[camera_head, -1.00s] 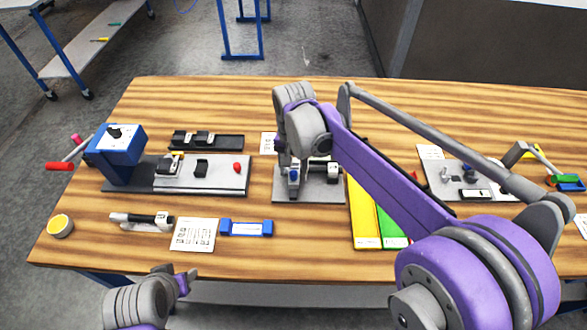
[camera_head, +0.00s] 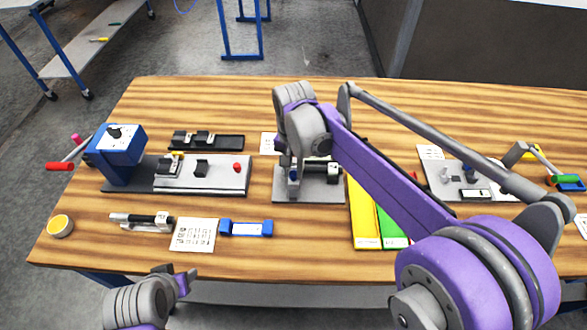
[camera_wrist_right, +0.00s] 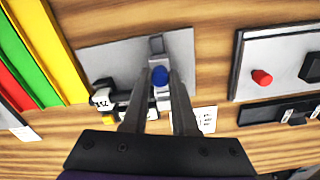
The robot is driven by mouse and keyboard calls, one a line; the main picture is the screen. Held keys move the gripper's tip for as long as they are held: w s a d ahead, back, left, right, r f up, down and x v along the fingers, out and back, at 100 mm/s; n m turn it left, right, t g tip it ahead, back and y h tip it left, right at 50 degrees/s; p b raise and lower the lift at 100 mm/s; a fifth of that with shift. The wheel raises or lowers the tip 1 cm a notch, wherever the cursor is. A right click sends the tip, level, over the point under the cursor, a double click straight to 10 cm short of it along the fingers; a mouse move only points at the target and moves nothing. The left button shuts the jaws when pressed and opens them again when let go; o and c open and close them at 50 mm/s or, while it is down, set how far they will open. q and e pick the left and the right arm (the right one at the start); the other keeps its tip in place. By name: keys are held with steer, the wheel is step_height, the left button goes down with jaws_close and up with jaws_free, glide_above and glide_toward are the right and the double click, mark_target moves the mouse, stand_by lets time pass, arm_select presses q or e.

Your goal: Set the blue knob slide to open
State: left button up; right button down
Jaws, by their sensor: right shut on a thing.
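The blue knob (camera_wrist_right: 160,76) sits on a light slide on a grey plate (camera_wrist_right: 110,60) in the right wrist view. My right gripper (camera_wrist_right: 160,84) is shut on the knob, with one finger on each side of it. In the head view the knob (camera_head: 293,174) is small, and the plate (camera_head: 310,197) is partly covered by my right arm. A dark slot end shows on the plate just beyond the knob in the wrist view. My left gripper (camera_head: 178,275) is at the bottom left, off the table's front edge; its fingers are not clear.
A dark cylinder fixture (camera_wrist_right: 103,97) lies close beside the knob. Yellow (camera_head: 365,220) and green (camera_head: 390,230) strips lie right of the plate. A blue-headed fixture (camera_head: 118,150) with a red-knobbed plate stands left. Bare wood (camera_head: 300,250) lies in front.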

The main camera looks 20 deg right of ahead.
stand_by(0.7)
steer(key=shift+s+a, duration=0.15)
steer(key=shift+s, duration=0.4)
steer(key=shift+s+a, duration=0.15)
steer(key=shift+s, duration=0.35)
steer(key=c, duration=1.1)
jaws_free()
steer(key=o, duration=0.4)
steer(key=shift+s, duration=0.1)
steer(key=shift+r, duration=0.3)
step_height(320, 180, up, 10)
steer(key=shift+r, duration=0.15)
